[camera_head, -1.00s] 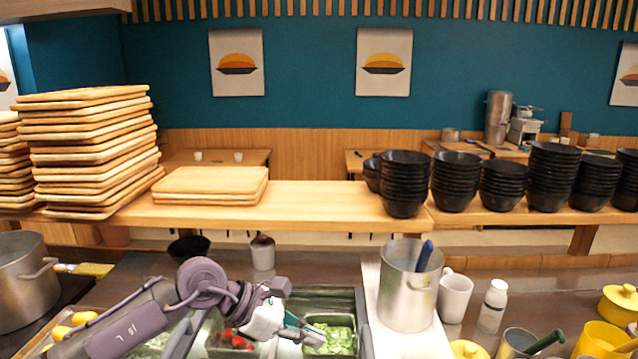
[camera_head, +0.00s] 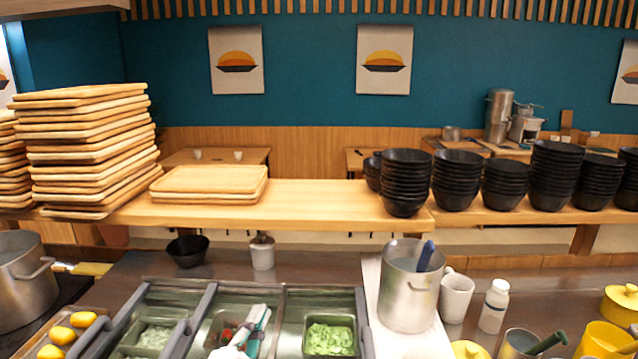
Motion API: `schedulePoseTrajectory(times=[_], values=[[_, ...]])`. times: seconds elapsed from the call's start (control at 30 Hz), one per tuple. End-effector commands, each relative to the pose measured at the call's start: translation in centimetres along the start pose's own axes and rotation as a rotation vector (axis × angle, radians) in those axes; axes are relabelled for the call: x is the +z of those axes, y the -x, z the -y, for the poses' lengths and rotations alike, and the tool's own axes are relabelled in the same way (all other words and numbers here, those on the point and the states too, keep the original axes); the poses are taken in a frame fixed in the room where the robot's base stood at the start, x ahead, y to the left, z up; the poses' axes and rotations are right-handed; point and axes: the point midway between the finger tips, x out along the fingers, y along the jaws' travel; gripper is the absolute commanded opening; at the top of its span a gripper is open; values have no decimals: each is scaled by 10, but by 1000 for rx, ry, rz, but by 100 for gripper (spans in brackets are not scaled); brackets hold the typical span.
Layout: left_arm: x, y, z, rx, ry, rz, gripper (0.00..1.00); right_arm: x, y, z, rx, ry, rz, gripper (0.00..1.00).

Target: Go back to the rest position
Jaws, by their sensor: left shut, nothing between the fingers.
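My left gripper (camera_head: 258,322) shows at the bottom of the head view, over the bin of red topping (camera_head: 224,332). Its fingers are shut with nothing between them, and most of its arm is out of the picture. To its right is a bin of chopped green topping (camera_head: 330,338). To its left is a bin of pale chopped topping (camera_head: 155,336). My right gripper is not in view.
A steel pot (camera_head: 408,290) with a blue handle stands right of the bins, beside a white mug (camera_head: 456,297) and a white bottle (camera_head: 494,306). A black bowl (camera_head: 187,251) sits behind the bins. Stacked trays (camera_head: 90,150) and black bowls line the shelf.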

Motion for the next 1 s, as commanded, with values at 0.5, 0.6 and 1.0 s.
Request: schedulePoseTrajectory(times=[0.5,0.6,1.0], values=[[136,245,-139,516,743,1077,0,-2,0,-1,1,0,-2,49],[134,281,-149,578,798,1189,0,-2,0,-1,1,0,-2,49],[158,340,-220,701,874,1389,0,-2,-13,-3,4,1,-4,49]])
